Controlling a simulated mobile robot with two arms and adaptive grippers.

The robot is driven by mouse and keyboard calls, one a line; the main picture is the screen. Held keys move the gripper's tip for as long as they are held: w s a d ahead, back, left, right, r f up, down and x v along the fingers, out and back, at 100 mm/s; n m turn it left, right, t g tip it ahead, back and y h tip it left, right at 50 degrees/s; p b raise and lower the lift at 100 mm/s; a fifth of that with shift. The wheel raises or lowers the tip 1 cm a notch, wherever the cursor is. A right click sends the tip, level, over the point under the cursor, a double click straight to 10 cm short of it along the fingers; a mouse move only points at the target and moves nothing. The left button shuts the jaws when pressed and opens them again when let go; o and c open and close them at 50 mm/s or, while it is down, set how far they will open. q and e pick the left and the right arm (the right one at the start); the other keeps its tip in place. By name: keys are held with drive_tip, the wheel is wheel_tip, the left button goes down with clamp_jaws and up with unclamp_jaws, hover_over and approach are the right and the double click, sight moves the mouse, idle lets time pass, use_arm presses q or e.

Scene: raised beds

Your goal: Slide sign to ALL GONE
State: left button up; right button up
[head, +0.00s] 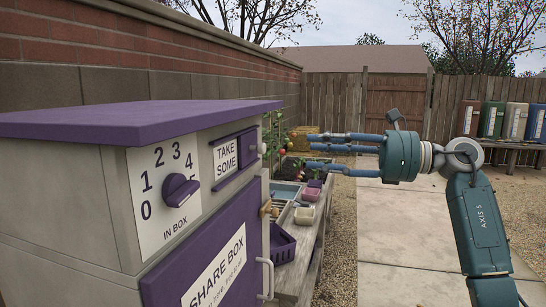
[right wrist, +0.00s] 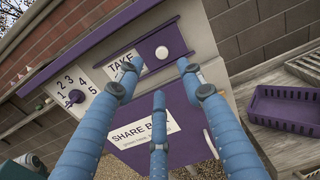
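The share box (head: 60,190) has a sign in its upper front panel that reads TAKE SOME (head: 225,157). A purple slider (head: 247,143) covers the slot to its right and carries a round white knob (right wrist: 161,53). The sign also shows in the right wrist view (right wrist: 121,67), partly behind a finger. No ALL GONE lettering shows. My right gripper (head: 314,150) is open and empty, its three blue fingers spread and pointing at the box front. In the head view its fingertips stand right of the knob, with a gap. My left gripper is out of view.
A purple numbered dial (head: 180,190) sits left of the sign. Below is a purple SHARE BOX door (head: 215,262) with a pale handle (head: 267,278). A purple crate (head: 282,245) stands on the wooden bench beside the box. The paved path (head: 395,235) is clear.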

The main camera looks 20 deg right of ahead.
sight(265, 147)
drive_tip(key=p+x, duration=0.2)
drive_tip(key=x, duration=0.7)
drive_tip(key=shift+w+a, duration=0.2)
drive_tip(key=shift+w, duration=0.1)
drive_tip(key=shift+w+a+f, duration=0.1)
drive_tip(key=shift+w+a, duration=0.3)
drive_tip(key=shift+a, duration=0.1)
clamp_jaws()
